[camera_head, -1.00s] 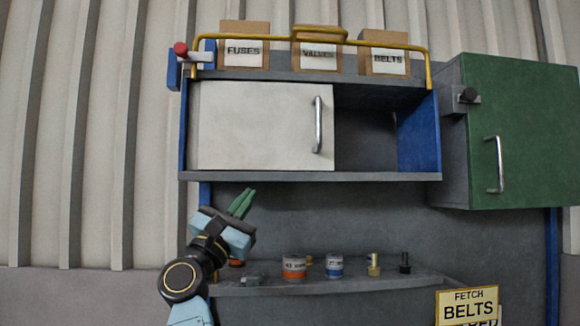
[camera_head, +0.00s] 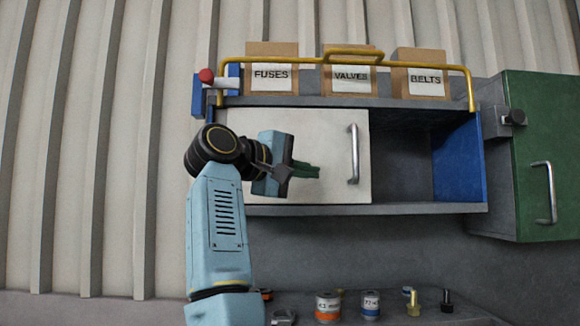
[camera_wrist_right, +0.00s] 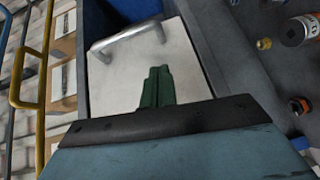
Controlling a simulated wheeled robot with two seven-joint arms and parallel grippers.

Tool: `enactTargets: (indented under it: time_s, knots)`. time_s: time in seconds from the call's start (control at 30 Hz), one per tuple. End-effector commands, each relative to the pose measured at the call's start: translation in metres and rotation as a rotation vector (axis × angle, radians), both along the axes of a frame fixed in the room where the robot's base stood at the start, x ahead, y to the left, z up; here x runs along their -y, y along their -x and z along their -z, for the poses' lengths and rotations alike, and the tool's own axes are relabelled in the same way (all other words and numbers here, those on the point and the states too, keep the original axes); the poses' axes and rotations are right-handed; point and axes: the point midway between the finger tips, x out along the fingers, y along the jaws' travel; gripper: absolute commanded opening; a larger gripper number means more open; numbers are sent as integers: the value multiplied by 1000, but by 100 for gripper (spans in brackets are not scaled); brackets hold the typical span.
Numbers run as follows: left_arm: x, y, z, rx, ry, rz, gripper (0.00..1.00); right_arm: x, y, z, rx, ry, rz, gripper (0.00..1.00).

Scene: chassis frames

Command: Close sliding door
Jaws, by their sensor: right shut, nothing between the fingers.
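The white sliding door (camera_head: 318,135) covers the left and middle part of the wall cabinet, and the right part stands open, showing a dark inside and a blue end panel (camera_head: 459,160). Its upright metal handle (camera_head: 352,154) is near the door's right edge. My right gripper (camera_head: 312,170) is in front of the door, left of the handle, with its green fingers shut and empty, pointing right. In the right wrist view the shut fingers (camera_wrist_right: 157,85) lie over the white door (camera_wrist_right: 130,75), with the handle (camera_wrist_right: 127,38) beyond their tips. Contact with the door cannot be told. My left gripper is not in view.
Boxes marked fuses (camera_head: 271,70), valves (camera_head: 349,72) and belts (camera_head: 421,75) stand on top behind a yellow rail (camera_head: 300,60). A green door (camera_head: 555,150) is at the right. Cans (camera_head: 328,306) and small parts stand on the shelf below.

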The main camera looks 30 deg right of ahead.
Motion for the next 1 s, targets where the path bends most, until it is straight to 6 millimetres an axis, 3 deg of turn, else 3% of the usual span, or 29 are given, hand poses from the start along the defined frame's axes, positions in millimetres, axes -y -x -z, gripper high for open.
enactTargets:
  time_s: [0.13, 0.33, 1.0]
  knots:
    - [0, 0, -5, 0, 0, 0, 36, 34, -2, 2, 0, 0, 4, 0]
    - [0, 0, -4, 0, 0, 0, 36, 52, 15, 6, 2, 0, 2, 0]
    - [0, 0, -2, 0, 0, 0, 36, 66, 27, 8, 0, 1, 5, 0]
